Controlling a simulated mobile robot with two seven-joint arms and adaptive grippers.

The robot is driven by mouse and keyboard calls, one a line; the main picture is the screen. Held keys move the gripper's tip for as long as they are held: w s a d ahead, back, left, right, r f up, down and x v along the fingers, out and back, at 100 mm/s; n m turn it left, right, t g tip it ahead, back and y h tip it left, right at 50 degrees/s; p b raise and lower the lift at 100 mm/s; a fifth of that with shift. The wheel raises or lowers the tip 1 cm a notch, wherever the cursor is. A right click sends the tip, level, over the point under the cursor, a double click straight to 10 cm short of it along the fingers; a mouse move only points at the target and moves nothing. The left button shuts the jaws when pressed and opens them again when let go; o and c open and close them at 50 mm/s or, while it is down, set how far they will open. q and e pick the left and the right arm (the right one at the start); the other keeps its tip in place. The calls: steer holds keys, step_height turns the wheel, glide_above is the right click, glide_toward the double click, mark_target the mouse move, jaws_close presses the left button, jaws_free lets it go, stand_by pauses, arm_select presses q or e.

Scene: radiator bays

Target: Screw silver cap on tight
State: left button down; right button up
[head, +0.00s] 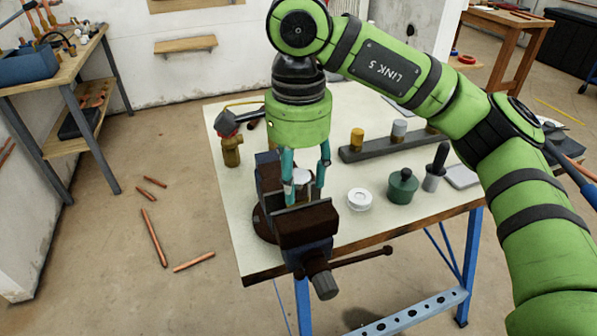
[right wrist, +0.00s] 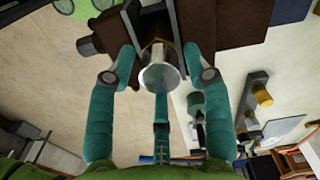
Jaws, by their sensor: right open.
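The silver cap (head: 303,174) sits at the vise jaws in the head view. In the right wrist view its round, shiny face (right wrist: 160,77) is between my fingers, with a brass-coloured part (right wrist: 157,46) just behind it. Whether its thread is seated cannot be told. The dark vise (head: 308,224) is mounted at the table's front left. My right gripper (head: 306,182) points down over the vise, its teal fingers spread around the cap; in the wrist view the gripper (right wrist: 160,62) is open, with gaps beside the cap. My left gripper is not in view.
A grey rack (head: 385,147) holds a brass and a silver cylinder behind the vise. A white ring (head: 360,199), a green lidded pot (head: 403,187) and a dark-handled tool (head: 435,167) stand right of it. A brass valve (head: 231,149) stands left.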

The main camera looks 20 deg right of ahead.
jaws_close()
steer(key=m, duration=0.4)
steer(key=shift+f+b, duration=0.1)
steer(key=shift+b, duration=0.25)
steer(key=m, duration=0.5)
steer(key=m+b, duration=0.1)
steer(key=m, duration=0.6)
steer(key=shift+b, duration=0.35)
steer(key=m, duration=0.5)
steer(key=shift+b, duration=0.4)
steer(key=m, duration=0.3)
steer(key=shift+b, duration=0.3)
steer(key=m+b, duration=0.1)
steer(key=m, duration=0.3)
steer(key=shift+f+m, duration=0.1)
steer(key=shift+m, duration=0.2)
steer(key=m, duration=0.2)
steer(key=shift+m, duration=0.3)
jaws_free()
